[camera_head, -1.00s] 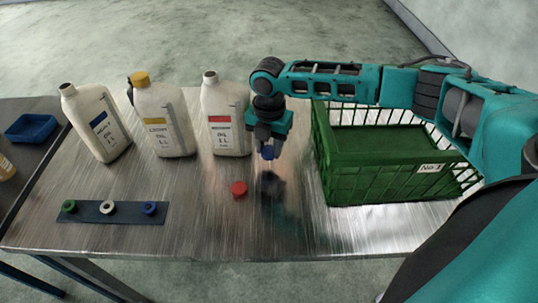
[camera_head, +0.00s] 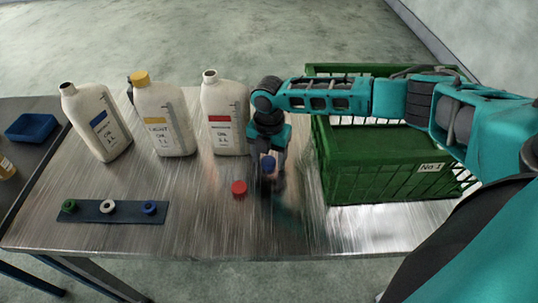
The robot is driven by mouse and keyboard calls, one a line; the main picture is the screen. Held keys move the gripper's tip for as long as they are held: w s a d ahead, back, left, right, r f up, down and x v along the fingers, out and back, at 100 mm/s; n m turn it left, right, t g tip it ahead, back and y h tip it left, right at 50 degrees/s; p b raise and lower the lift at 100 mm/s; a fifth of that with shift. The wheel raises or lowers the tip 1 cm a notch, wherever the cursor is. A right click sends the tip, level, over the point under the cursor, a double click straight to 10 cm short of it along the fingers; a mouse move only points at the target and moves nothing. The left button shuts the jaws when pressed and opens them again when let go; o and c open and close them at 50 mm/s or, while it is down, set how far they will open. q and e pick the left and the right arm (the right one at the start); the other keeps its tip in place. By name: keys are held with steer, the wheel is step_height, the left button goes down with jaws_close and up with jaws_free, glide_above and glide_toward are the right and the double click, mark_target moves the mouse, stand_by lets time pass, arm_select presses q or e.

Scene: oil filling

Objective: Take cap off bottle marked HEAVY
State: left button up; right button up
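Three white oil bottles stand in a row at the back of the metal table. The left bottle (camera_head: 102,128) has a blue label and an open neck. The middle bottle (camera_head: 165,122) has a yellow label, reading LIGHT, and its yellow cap (camera_head: 140,77) on. The right bottle (camera_head: 222,115) has a red label and an open neck. I cannot clearly read which label says HEAVY. A red cap (camera_head: 239,187) lies on the table. My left gripper is out of view.
A green crate (camera_head: 345,186) marked No 1 stands to the right, close to my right arm. A dark strip (camera_head: 88,216) with green, white and blue ring-like pieces lies at the front left. A blue tray (camera_head: 32,127) sits on the side table. The front middle is clear.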

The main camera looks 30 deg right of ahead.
mark_target(269, 159)
step_height(269, 159, up, 12)
steer(key=shift+r, duration=0.2)
stand_by(0.4)
